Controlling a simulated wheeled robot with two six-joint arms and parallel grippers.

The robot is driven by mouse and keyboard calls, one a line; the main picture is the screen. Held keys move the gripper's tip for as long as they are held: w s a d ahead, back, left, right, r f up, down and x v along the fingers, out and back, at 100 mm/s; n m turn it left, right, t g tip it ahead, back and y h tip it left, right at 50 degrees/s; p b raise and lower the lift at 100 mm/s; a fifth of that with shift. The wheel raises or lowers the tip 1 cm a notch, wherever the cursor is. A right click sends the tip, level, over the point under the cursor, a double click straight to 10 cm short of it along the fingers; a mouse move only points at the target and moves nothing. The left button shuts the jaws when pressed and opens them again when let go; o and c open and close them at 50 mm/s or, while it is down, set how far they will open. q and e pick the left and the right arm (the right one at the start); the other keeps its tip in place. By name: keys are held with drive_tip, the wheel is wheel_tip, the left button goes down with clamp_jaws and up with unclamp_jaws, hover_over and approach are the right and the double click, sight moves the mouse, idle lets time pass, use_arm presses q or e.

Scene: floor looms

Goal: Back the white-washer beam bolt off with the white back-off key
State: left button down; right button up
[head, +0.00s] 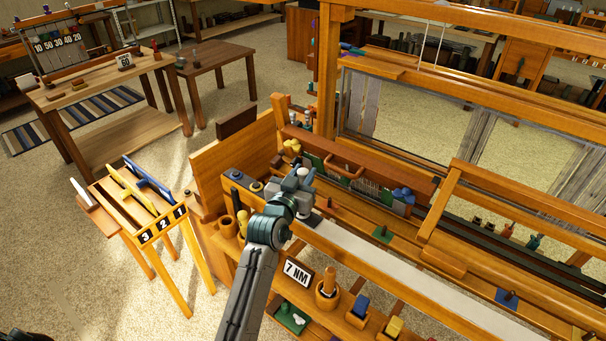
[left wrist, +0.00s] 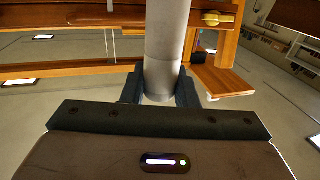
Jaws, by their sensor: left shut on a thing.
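My left gripper (head: 300,190) is over the near beam of the loom, above its left end. In the left wrist view the gripper (left wrist: 159,90) is shut on a pale grey-white cylindrical handle (left wrist: 167,45), which I take for the white back-off key. The handle stands between the two dark fingers. The key's working end is hidden. I cannot make out the white-washer bolt; my gripper and arm cover part of the beam. A bolt on a green square (head: 382,234) and one on a blue square (head: 507,297) show further right.
A "7 NM" sign (head: 297,273), a wooden cup with a handled tool (head: 327,292) and blue and yellow blocks (head: 394,327) line the front shelf. A numbered rack (head: 162,225) stands at left. Loom posts and rails rise behind and right of my gripper.

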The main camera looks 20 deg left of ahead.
use_arm(q)
drive_tip(key=shift+s+f, duration=0.1)
drive_tip(key=shift+f, duration=0.15)
idle(0.3)
drive_tip(key=shift+p, duration=0.45)
idle(0.6)
drive_tip(key=shift+r+p, duration=0.15)
drive_tip(key=shift+p, duration=0.25)
idle(1.1)
drive_tip(key=shift+r+p, duration=0.85)
wheel_tip(320, 180, up, 4)
drive_tip(key=p, duration=0.4)
drive_tip(key=shift+r, duration=0.25)
